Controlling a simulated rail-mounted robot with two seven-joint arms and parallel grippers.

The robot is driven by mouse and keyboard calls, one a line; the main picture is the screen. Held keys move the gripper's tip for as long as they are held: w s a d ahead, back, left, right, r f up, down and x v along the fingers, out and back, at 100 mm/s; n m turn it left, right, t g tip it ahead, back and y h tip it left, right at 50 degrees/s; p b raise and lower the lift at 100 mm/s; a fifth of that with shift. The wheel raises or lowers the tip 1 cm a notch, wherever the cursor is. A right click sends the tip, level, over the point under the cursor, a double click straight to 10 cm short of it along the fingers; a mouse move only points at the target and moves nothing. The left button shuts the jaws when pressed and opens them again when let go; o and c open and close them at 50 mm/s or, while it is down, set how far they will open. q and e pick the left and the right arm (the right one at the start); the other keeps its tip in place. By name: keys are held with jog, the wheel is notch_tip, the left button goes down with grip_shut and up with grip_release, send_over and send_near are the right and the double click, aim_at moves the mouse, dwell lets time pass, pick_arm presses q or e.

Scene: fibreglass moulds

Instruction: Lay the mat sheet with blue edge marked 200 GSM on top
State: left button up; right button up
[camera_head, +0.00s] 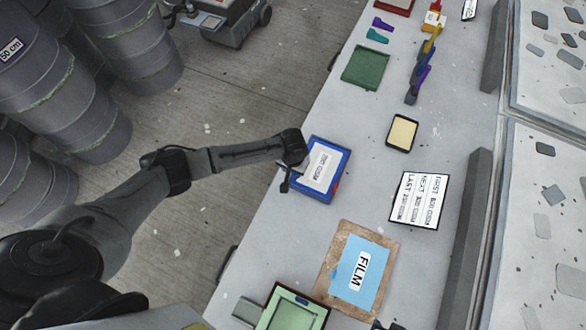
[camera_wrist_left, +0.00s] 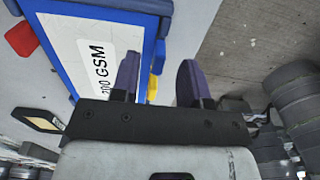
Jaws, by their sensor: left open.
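The mat sheet with a blue edge (camera_head: 343,163) lies on the table near its left edge, its white label turned up. In the left wrist view the sheet (camera_wrist_left: 152,50) shows the label 200 GSM (camera_wrist_left: 96,62). My left gripper (camera_head: 290,180) is at the sheet's left side in the head view. Its two fingers (camera_wrist_left: 158,78) are apart, with the blue edge seen between them; I cannot tell whether they touch it. A dark part at the bottom edge of the head view may be my right gripper (camera_head: 386,326), mostly cut off.
A brown board with a blue FILM sheet (camera_head: 346,284) lies nearer, beside a green frame (camera_head: 276,318). An order card (camera_head: 418,200) and a black tray with a cream pad (camera_head: 402,133) lie to the right. A green mat (camera_head: 365,67) lies farther back. Grey drums (camera_head: 110,60) stand left.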

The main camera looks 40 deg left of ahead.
pick_arm(q)
notch_tip(320, 180, up, 12)
jog(key=shift+p, duration=0.4)
jog(key=shift+r, duration=0.1)
dwell(0.4)
